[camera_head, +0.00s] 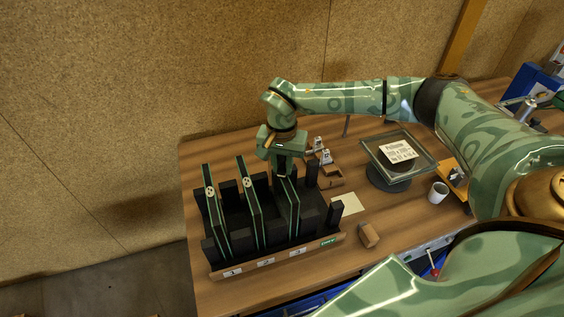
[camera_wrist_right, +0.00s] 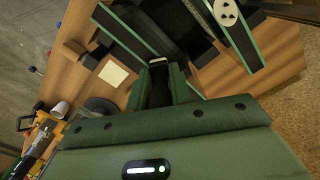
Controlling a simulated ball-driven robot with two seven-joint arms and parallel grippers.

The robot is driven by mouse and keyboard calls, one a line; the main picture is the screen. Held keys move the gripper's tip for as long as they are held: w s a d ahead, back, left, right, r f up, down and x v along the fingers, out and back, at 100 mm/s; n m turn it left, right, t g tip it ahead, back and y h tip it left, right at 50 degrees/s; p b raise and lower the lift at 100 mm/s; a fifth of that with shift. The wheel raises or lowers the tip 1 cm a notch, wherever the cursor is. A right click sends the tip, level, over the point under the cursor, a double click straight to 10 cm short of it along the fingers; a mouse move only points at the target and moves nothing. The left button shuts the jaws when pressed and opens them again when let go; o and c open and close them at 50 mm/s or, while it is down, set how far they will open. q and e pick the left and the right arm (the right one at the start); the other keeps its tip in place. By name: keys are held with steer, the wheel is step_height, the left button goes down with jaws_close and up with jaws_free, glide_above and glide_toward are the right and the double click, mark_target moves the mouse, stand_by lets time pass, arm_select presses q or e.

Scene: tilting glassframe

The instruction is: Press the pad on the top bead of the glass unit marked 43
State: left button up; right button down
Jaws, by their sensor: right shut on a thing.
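A black rack (camera_head: 222,254) stands on the table and holds three upright dark glass units with green edges. The left unit (camera_head: 217,225) and the middle unit (camera_head: 253,222) each carry a pale oval with dark dots near the top. The right unit (camera_head: 290,212) stands under my right gripper (camera_head: 284,172), which points down and is shut on its top edge; the jaws hide the hold. In the wrist view my right gripper (camera_wrist_right: 160,75) meets the end of a dark green-edged unit. I cannot read a 43 on any unit. My left gripper is out of view.
A labelled glass pane (camera_head: 428,165) lies on a round dark stand right of the rack. Small white-topped items (camera_head: 323,153) stand behind the rack, close to my gripper.

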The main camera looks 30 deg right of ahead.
steer(key=shift+w+r+p, duration=0.1)
steer(key=shift+r+p, duration=3.05)
steer(key=shift+r, duration=0.35)
steer(key=shift+f, duration=0.1)
